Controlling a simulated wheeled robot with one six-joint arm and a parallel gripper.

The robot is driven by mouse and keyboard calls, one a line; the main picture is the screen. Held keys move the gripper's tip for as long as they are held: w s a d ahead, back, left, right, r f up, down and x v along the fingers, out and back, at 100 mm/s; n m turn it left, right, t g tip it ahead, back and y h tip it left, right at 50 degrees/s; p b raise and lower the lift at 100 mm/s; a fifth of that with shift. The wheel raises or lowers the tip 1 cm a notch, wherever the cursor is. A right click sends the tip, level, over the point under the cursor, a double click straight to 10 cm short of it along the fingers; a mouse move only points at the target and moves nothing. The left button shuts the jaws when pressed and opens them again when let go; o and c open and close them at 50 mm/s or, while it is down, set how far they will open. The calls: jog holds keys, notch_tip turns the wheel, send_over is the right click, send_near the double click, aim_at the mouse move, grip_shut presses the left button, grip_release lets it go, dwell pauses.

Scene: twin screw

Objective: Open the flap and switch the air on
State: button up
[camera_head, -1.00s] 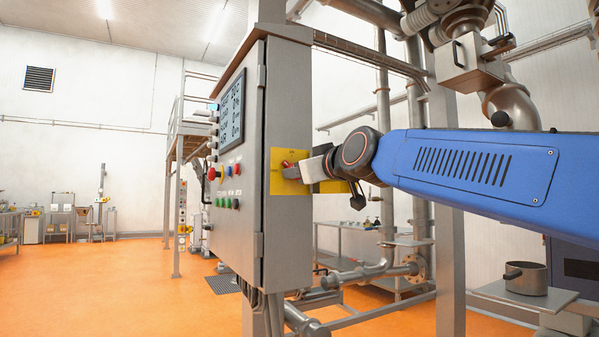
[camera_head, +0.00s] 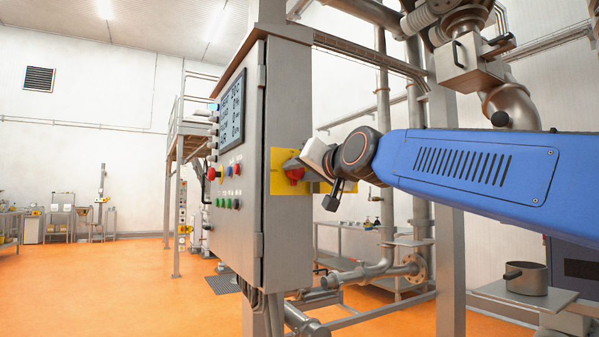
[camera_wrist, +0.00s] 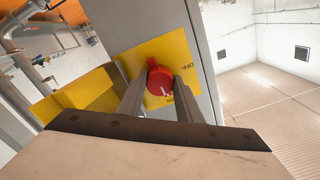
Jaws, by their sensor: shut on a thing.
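A red knob (camera_wrist: 158,75) sits on a yellow plate (camera_wrist: 170,50) on the side of the grey cabinet. My gripper (camera_wrist: 161,84) has one finger on each side of the knob and is shut on it. The knob's white mark faces the lower edge in the wrist view, close to a small label that is partly hidden. A yellow flap (camera_wrist: 84,92) stands swung out from the plate, left of my fingers in the wrist view.
The cabinet (camera_head: 287,240) carries a screen (camera_head: 232,112) and several buttons on its front. Pipes (camera_head: 386,220) and a steel post stand behind my arm. A pot (camera_head: 526,278) stands on a shelf at the right. The orange floor at the left is open.

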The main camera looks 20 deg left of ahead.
jog(key=shift+f+m, duration=0.1)
jog(key=shift+m, duration=0.3)
jog(key=o, duration=1)
jog(key=shift+o, duration=0.2)
jog(key=shift+s+d, duration=0.1)
jog(key=shift+d, duration=0.05)
jog(key=shift+s+d, duration=0.2)
jog(key=shift+d, duration=0.05)
jog(key=v, duration=1.6)
jog(key=shift+d, duration=0.25)
jog(key=shift+s, duration=0.1)
